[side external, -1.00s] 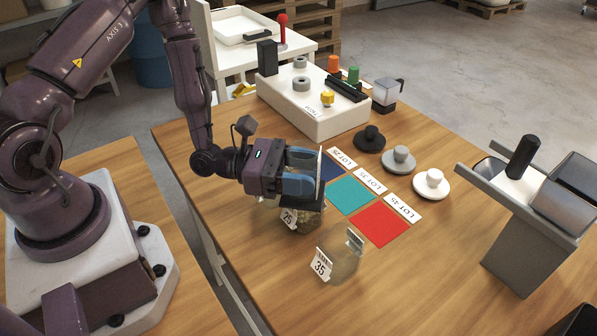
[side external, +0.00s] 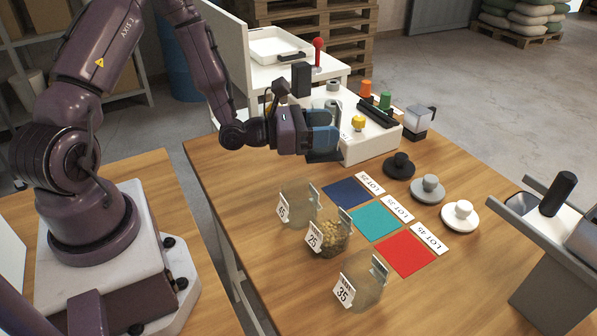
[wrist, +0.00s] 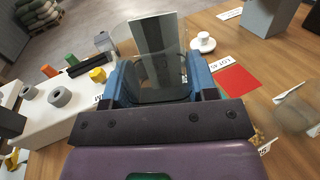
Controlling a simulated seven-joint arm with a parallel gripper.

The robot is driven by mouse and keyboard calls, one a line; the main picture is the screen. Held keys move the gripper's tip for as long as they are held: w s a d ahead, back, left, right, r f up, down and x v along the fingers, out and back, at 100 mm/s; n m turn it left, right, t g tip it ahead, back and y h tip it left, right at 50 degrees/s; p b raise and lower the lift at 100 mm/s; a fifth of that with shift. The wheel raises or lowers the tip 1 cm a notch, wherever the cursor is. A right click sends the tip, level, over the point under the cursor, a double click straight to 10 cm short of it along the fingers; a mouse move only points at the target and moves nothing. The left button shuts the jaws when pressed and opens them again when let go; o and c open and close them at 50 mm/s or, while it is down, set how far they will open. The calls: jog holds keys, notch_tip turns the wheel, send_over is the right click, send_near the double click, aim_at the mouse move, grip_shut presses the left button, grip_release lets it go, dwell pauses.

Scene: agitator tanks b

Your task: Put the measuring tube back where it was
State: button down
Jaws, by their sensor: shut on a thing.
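My gripper (side external: 325,142) is shut and raised above the table, near the front end of the white control box. Between its blue fingers, the wrist view shows a clear, see-through vessel (wrist: 136,44) with a grey panel and a dark lower part. In the side view only its dark part (side external: 324,157) shows below the fingers. I cannot tell for sure that this is the measuring tube. Three clear jars stand in a row below: jar 45 (side external: 299,212), empty-looking; jar 25 (side external: 332,241), with yellowish grains; and jar 35 (side external: 364,287), empty-looking. The vessel is apart from them.
Blue (side external: 347,192), teal (side external: 375,221) and red (side external: 405,255) mats lie beside the jars. Black (side external: 399,167), grey (side external: 428,189) and white (side external: 460,216) knobbed discs stand behind them. The control box (side external: 365,145) and a grey stand (side external: 550,255) flank free table.

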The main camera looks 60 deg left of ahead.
jog(key=w+a+n+t+y, duration=0.15)
jog(key=a+n+y, duration=0.35)
jog(key=a, duration=0.7)
jog(key=shift+m+y, duration=0.3)
jog(key=shift+y, duration=0.4)
notch_tip(320, 180, down, 10)
jog(key=shift+a+f, duration=0.1)
jog(key=shift+f, duration=2.1)
jog(key=shift+c, duration=2.1)
grip_release()
jog(key=shift+f, duration=0.1)
